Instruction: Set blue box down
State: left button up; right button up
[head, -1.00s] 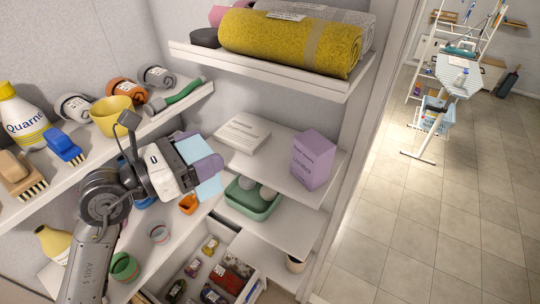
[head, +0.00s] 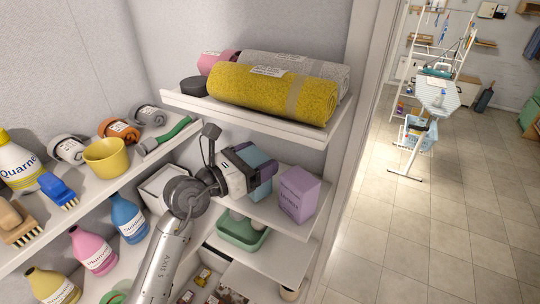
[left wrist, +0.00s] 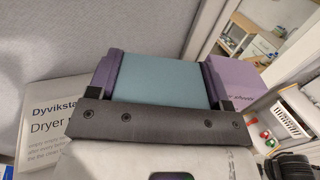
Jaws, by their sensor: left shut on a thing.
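The light blue box (head: 262,158) is between the fingers of my left gripper (head: 258,167), which is shut on it. In the left wrist view the box (left wrist: 158,80) fills the space between the purple-grey fingers (left wrist: 160,84). In the head view the gripper is over the middle shelf (head: 268,218), just left of the purple box (head: 298,194). I cannot tell whether the blue box touches the shelf; its underside is hidden. My right gripper is not in view.
The upper shelf (head: 240,118) holds a rolled yellow towel (head: 272,95) above the gripper. The purple box (left wrist: 238,62) is close on the right. A green tray (head: 242,234) sits below.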

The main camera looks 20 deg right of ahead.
pick_arm(q)
jog(key=x, duration=0.1)
jog(key=p+x, duration=0.1)
jog(key=x, duration=0.1)
jog(key=shift+w+d+f, duration=0.1)
jog(key=shift+d+f, duration=0.15)
jog(key=shift+f, duration=0.4)
jog(key=shift+f, duration=0.1)
jog(key=shift+f, duration=0.15)
jog(key=o, duration=1.1)
jog(key=shift+c, duration=0.2)
